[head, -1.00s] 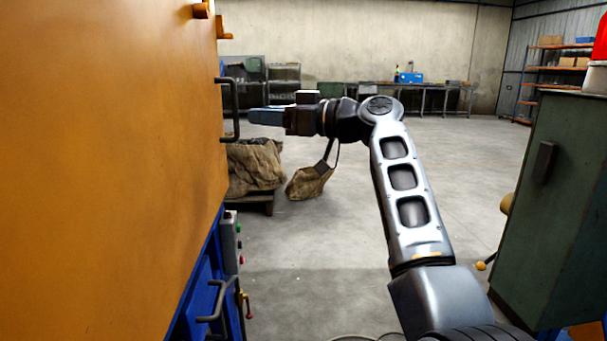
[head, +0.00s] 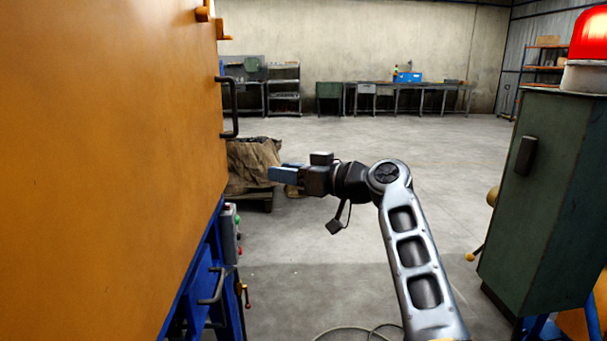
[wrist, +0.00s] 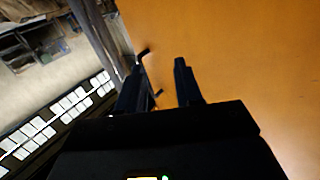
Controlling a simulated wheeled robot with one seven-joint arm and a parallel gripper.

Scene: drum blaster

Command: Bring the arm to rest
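My gripper (head: 284,173) is at the end of my arm in the head view, pointing left toward the big orange panel and apart from it. In the wrist view my gripper (wrist: 158,75) shows two dark fingers with a gap between them, and nothing is held in it. The orange panel (wrist: 230,60) fills the right of the wrist view behind the fingers. My arm is bent, with the silver forearm rising from the bottom of the head view and the wrist turned left.
The orange panel (head: 110,150) with a black handle (head: 230,107) stands close on the left. A green cabinet (head: 540,190) topped by a red beacon (head: 592,38) stands on the right. A brown sack (head: 253,162) lies beyond my gripper. Open floor (head: 430,150) spreads toward the back workbenches.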

